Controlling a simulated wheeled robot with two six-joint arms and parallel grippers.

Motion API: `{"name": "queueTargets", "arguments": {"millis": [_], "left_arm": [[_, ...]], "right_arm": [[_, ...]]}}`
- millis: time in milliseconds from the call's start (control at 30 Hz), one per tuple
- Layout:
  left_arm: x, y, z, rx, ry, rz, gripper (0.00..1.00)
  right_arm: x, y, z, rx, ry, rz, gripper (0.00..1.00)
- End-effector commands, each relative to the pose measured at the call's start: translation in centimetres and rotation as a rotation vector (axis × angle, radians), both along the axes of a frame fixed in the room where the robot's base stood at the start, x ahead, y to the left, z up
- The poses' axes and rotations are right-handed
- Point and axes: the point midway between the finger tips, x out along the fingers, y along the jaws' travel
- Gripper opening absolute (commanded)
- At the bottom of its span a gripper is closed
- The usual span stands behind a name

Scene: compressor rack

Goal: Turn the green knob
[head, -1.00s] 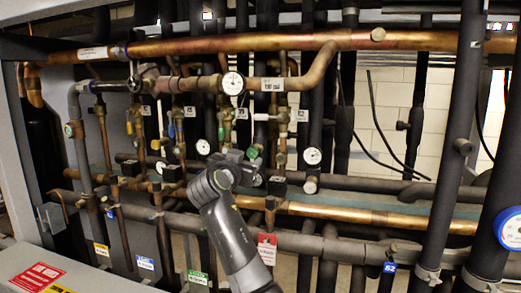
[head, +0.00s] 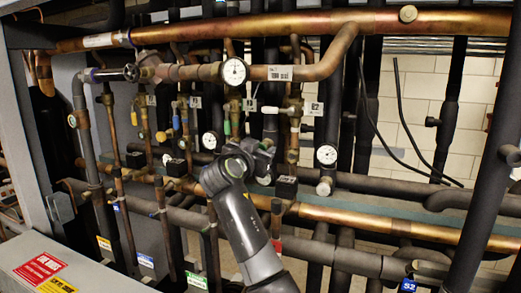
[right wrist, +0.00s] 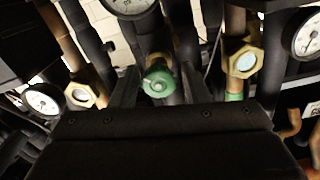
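In the right wrist view the round green knob (right wrist: 159,82) faces the camera, on a brass fitting below a white gauge. My right gripper (right wrist: 160,88) is open, with one dark finger on each side of the knob. A gap shows between the knob and each finger; I cannot tell how deep the knob lies between them. In the head view my right gripper (head: 262,150) is up against the pipework in the middle, and its wrist hides most of the knob. My left gripper is not in view.
A white gauge (head: 234,72) sits above the gripper and another gauge (head: 327,154) to its right. A copper pipe (head: 370,222) runs below. In the right wrist view, brass fittings with sight glasses (right wrist: 80,95) (right wrist: 245,62) flank the knob closely.

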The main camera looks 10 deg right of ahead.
Motion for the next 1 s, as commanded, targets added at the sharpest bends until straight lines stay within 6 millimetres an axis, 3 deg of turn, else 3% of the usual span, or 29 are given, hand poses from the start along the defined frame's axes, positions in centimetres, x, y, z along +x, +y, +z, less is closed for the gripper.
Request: {"name": "queueTargets", "arguments": {"millis": [33,267,667,1000], "left_arm": [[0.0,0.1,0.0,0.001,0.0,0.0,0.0],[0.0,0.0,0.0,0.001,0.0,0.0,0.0],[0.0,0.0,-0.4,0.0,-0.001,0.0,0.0],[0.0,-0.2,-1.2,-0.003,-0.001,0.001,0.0]], "right_arm": [[0.0,0.0,0.0,0.0,0.0,0.0,0.35],[0.0,0.0,0.0,0.0,0.0,0.0,0.08],[0.0,-0.1,-0.1,-0.074,0.049,-0.001,0.08],[0.0,-0.1,0.0,-0.304,0.201,-0.002,0.08]]}}
